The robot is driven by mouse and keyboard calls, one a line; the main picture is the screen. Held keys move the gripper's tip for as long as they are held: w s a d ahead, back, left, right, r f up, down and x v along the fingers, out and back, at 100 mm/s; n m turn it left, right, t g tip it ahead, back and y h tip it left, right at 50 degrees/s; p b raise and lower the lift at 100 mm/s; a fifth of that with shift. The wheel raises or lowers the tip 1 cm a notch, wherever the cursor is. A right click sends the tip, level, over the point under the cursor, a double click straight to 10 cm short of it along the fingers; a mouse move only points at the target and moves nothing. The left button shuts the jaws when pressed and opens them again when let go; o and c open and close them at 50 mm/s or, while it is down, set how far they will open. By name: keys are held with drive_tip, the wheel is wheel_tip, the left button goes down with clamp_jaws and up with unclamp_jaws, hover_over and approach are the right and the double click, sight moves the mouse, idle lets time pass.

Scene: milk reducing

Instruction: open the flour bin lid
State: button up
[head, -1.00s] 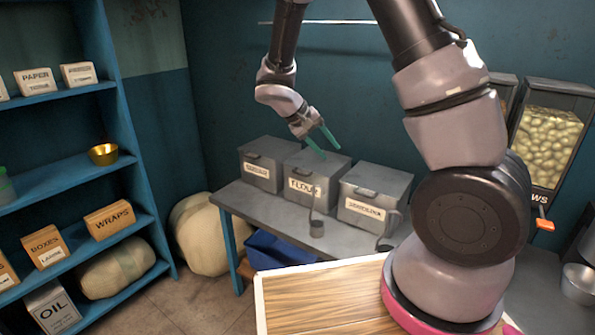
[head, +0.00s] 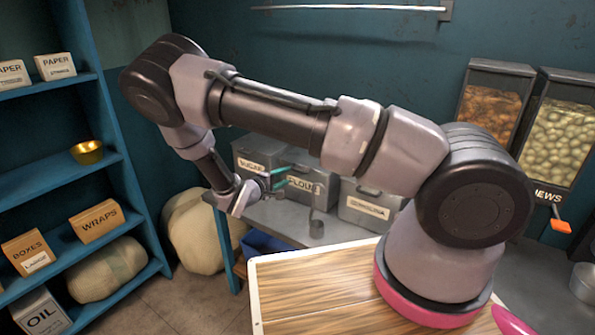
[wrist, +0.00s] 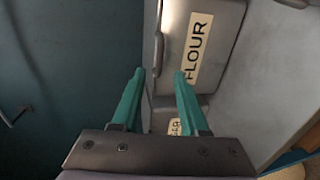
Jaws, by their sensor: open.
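The flour bin (head: 303,185) is a grey metal box with a FLOUR label, standing between two similar bins on a grey counter. My arm hides part of its top in the head view; the visible part of the lid looks shut. In the wrist view the flour bin (wrist: 222,25) appears turned sideways, with a handle (wrist: 158,52) along its left edge. My gripper (head: 282,177) has teal fingers and is at the front left of the flour bin. In the wrist view the open fingers (wrist: 160,73) are apart with nothing between them, pointing towards the bin's handle side. Contact cannot be told.
The sugar bin (head: 258,152) stands left of the flour bin and the semolina bin (head: 366,205) right. A metal scoop (head: 316,225) is at the counter's front. A wooden board (head: 320,285) lies nearer me. Blue shelves (head: 60,175) stand left.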

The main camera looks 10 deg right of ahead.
sight(298, 171)
drive_tip(key=x, duration=0.9)
clamp_jaws()
drive_tip(key=shift+s, duration=0.1)
drive_tip(key=shift+s+a+f, duration=0.1)
drive_tip(key=shift+f, duration=0.1)
idle(0.9)
